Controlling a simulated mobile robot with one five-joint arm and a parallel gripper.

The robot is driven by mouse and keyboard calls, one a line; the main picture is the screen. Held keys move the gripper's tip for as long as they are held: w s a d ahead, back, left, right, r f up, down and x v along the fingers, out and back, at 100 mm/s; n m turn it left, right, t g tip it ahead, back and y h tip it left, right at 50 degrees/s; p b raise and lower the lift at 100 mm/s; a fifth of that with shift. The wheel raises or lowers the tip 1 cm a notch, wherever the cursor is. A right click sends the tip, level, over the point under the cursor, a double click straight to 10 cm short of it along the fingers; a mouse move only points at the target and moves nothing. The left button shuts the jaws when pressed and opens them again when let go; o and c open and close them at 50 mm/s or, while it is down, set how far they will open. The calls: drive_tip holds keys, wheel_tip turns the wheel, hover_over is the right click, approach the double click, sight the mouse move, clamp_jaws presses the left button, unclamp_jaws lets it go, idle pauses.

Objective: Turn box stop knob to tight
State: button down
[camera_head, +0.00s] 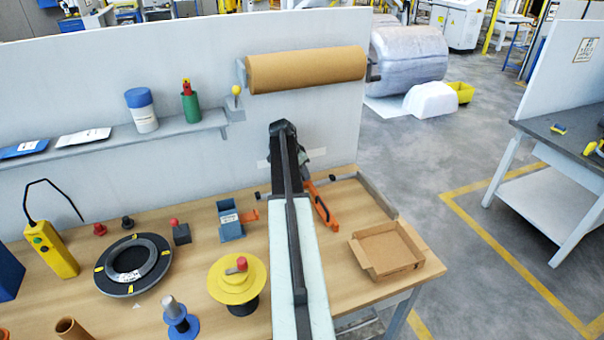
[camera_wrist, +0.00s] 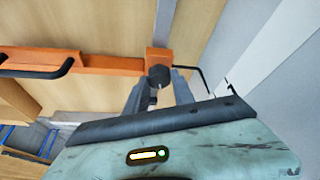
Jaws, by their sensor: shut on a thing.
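The box stop is an orange bar with a black handle (camera_wrist: 40,70) and an orange block at one end, lying on the wooden table. In the head view, part of the orange bar (camera_head: 322,208) shows just right of my arm. The dark round knob (camera_wrist: 158,76) sits on the orange block in the wrist view. My gripper (camera_wrist: 160,84) has its two grey fingers on either side of the knob, shut on it. Any mark showing the knob's setting cannot be made out. In the head view my arm hides the knob and the fingertips.
An open cardboard box (camera_head: 388,248) lies on the table right of the bar. A grey rail (camera_head: 364,190) runs along the table's edge. The white back panel (camera_head: 50,120) rises close behind the gripper. A yellow spool (camera_head: 236,282) and a blue holder (camera_head: 230,222) stand left of my arm.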

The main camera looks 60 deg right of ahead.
idle(0.3)
drive_tip(key=c, duration=1.1)
unclamp_jaws()
drive_tip(key=shift+o, duration=0.2)
drive_tip(key=p+v, duration=0.7)
drive_tip(key=shift+r, duration=0.4)
drive_tip(key=shift+w+a, duration=0.1)
